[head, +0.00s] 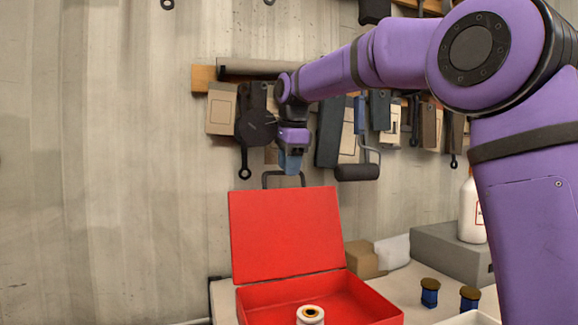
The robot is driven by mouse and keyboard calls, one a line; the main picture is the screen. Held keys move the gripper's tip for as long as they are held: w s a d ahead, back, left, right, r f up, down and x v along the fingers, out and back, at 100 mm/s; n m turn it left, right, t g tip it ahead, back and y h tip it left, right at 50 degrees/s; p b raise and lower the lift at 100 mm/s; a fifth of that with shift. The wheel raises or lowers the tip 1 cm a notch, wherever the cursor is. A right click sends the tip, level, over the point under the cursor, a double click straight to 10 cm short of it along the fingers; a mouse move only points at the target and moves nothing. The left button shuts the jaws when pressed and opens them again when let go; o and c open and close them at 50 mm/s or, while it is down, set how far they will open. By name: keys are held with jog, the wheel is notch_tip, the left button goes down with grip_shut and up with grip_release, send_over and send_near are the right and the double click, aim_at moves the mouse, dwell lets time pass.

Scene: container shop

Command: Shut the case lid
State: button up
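A red case (372,303) stands on the table at the bottom middle of the head view. Its red lid (287,232) is up, leaning slightly back. A white roll-like item with a dark, gold-ringed hole (310,314) shows at the case's front, cut by the picture's lower edge. My gripper (290,165) points down and appears just above the lid's top edge in the picture. I cannot tell its depth relative to the lid or whether its fingers are apart.
Two blue items with dark tops (429,293) stand right of the case. Behind them are a brown block (363,260), a grey box (450,252) and a white bottle (470,209). Tools hang on the back wall, including a roller (357,172). The left side is open.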

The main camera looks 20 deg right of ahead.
jog(key=shift+f, duration=0.2)
jog(key=shift+c, duration=0.2)
grip_shut()
